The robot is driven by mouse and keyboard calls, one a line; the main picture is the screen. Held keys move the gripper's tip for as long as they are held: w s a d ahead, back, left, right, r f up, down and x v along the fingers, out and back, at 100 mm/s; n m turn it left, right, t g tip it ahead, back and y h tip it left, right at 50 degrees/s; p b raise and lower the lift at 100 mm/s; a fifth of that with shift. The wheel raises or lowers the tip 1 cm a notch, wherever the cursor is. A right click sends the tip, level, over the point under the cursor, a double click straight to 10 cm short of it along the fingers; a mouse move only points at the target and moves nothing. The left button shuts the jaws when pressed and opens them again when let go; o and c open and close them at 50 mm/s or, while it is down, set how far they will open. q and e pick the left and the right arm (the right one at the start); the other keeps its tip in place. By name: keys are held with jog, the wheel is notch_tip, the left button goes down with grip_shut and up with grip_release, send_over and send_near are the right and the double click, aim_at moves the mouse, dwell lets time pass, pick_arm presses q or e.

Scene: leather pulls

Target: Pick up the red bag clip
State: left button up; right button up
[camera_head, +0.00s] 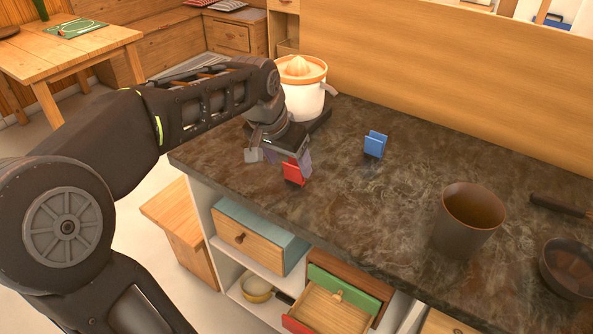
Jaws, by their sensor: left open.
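The red bag clip (292,173) stands upright on the dark stone counter, near its front left edge. My left arm reaches in from the left, and my left gripper (281,160) is directly over the clip, pointing down. Its jaws are open, with one finger close beside the clip on the right and the other apart on the left. The gripper hides part of the clip's top, and I cannot tell whether a finger touches it. My right gripper is not in view.
A blue bag clip (375,144) stands farther right on the counter (345,210). A white and orange juicer (303,90) is behind my gripper. A brown pot (468,218), a dark bowl (568,268) and a dark handle (560,207) are at right. Below, a drawer (335,303) is open.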

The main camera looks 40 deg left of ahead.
pick_arm(q)
jog(key=x, duration=0.5)
jog(key=shift+f, duration=0.1)
dwell(0.5)
jog(key=c, duration=1.4)
